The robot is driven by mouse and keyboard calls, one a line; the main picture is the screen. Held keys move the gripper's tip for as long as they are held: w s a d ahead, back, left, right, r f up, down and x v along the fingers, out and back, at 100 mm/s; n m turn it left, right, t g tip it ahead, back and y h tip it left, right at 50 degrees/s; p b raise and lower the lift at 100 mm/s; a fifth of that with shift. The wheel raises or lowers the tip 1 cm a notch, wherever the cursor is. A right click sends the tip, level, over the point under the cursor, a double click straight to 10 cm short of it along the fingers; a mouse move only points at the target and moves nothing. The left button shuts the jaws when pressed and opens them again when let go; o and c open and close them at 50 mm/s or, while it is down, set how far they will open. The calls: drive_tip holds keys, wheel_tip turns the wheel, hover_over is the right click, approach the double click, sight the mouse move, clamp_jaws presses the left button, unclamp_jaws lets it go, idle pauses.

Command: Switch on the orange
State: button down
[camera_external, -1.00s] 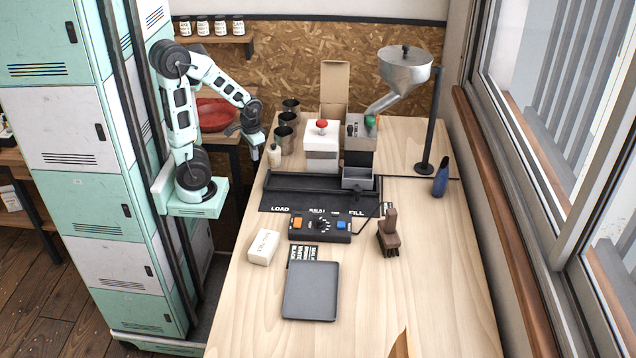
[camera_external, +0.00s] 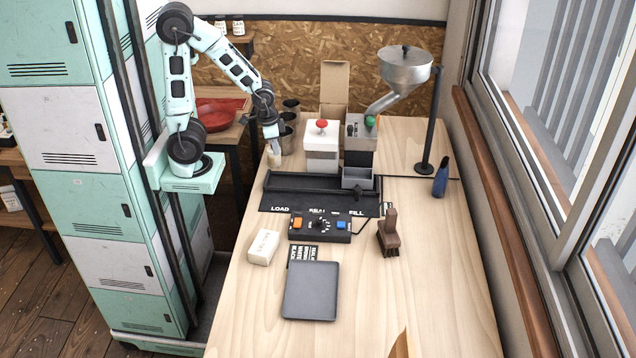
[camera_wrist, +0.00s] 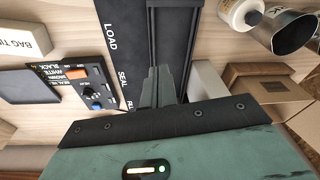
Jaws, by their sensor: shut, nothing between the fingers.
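The orange switch (camera_external: 297,223) is at the left end of the top face of a black control box (camera_external: 320,238) on the table. It also shows in the wrist view (camera_wrist: 75,74), left of my fingers. The box also has a dial in the middle and a blue switch (camera_external: 341,225) at its right. Whether the orange switch is on or off is too small to tell. My gripper (camera_external: 274,154) is shut and empty, above the table's far left part, behind the box and apart from it. In the wrist view its fingertips (camera_wrist: 158,84) point toward the black sealer bar.
A black sealer (camera_external: 290,199) marked LOAD and FILL lies behind the box. A white block (camera_external: 263,247) and grey tray (camera_external: 311,291) lie in front.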

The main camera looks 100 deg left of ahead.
drive_tip(key=w+d+r+m+p, duration=0.5)
drive_tip(key=d+r+m+p, duration=0.1)
drive_tip(key=d, duration=0.3)
drive_tip(key=m+g+h, duration=0.1)
drive_tip(key=m+h, duration=0.1)
drive_tip(key=m, duration=1.3)
hover_over(297, 224)
drive_tip(key=a, duration=0.2)
drive_tip(key=shift+a+f, duration=0.2)
drive_tip(key=shift+f, duration=1.5)
drive_tip(key=f, duration=0.4)
drive_tip(key=d+f+b, duration=0.1)
drive_tip(key=f, duration=0.4)
drive_tip(key=d+f, duration=0.1)
drive_tip(key=f, duration=0.4)
drive_tip(key=shift+b, duration=0.3)
